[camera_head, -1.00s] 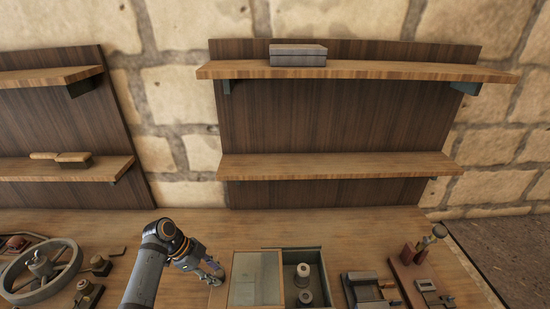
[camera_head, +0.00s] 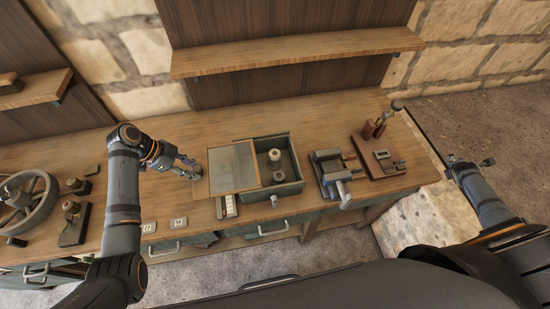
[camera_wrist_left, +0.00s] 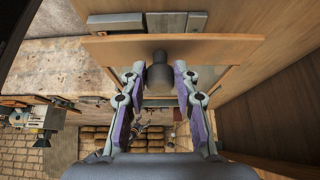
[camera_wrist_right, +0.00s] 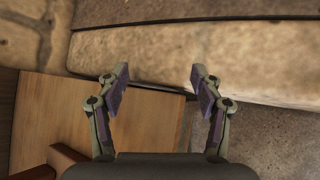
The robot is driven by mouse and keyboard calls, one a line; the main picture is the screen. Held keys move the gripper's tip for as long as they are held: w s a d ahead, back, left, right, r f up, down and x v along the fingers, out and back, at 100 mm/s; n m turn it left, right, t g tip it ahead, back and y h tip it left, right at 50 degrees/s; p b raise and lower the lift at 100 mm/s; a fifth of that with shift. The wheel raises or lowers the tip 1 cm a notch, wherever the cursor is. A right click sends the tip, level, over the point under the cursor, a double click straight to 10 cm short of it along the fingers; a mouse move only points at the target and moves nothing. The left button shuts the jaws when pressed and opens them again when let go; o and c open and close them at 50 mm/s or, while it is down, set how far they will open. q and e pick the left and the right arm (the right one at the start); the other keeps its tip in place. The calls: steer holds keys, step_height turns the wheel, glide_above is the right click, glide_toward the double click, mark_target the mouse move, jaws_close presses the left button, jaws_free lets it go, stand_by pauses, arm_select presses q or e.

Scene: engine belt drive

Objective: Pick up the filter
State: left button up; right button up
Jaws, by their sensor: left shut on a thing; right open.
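An open-topped grey-green box (camera_head: 293,188) stands on the workbench. A wood-framed lid (camera_head: 233,168) lies to the left of the opening. My left gripper (camera_head: 189,170) is at the lid's left edge; in the left wrist view its fingers (camera_wrist_left: 160,82) are shut on a dark grey knob (camera_wrist_left: 160,72) at a wooden panel. My right gripper (camera_head: 471,163) is open and empty, right of the bench.
A vise-like device (camera_head: 333,175) and a wooden stand (camera_head: 380,155) are right of the box. A large wheel (camera_head: 28,203) and small parts are at the left. A shelf (camera_head: 300,52) hangs behind the bench. A pale stone block (camera_head: 425,215) is at the bench's right.

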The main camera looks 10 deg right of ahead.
steer(key=w+r+n+t, duration=0.1)
steer(key=w+r+t, duration=0.3)
steer(key=w+r, duration=1)
steer(key=w+a+r+m+t, duration=0.1)
steer(key=w+a+r+m, duration=0.1)
steer(key=w+a+r, duration=1.1)
steer(key=n+g+y, duration=0.1)
steer(key=g+y, duration=0.7)
steer(key=g, duration=0.2)
glide_toward(275, 153)
steer(key=shift+a+f, duration=0.1)
steer(key=shift+f, duration=0.1)
step_height(275, 153, down, 12)
steer(key=shift+f, duration=0.1)
steer(key=c, duration=1.4)
